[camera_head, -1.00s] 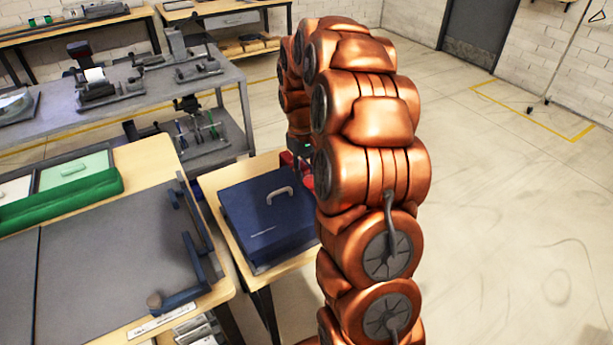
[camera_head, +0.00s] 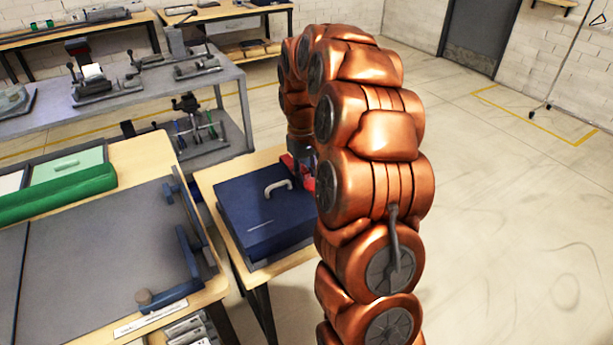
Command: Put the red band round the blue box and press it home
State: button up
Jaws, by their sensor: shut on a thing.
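The blue box (camera_head: 262,222) sits closed on a small wooden table, with a pale handle (camera_head: 278,187) on its lid. My copper arm comes down at its right far side. My gripper (camera_head: 302,168) shows only in part beside the box's far right corner, with its fingertips mostly hidden by my arm. It is shut on a red piece, the red band (camera_head: 308,184), of which only a small part shows. Whether the band touches the box cannot be told. The box's right side is hidden behind my arm.
A bench (camera_head: 90,255) with a grey mat, dark blue rails and a green tray (camera_head: 60,198) stands close on the left. A grey shelf (camera_head: 222,85) with tools stands behind. The floor to the right is open.

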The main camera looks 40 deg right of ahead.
jog(key=shift+s+a+f, duration=0.15)
jog(key=shift+s+f, duration=0.1)
jog(key=shift+f, duration=0.35)
jog(key=o, duration=0.7)
jog(key=shift+f, duration=0.1)
jog(key=o, duration=0.3)
jog(key=shift+w+r, duration=0.1)
jog(key=shift+r, duration=0.15)
jog(key=shift+o, duration=0.3)
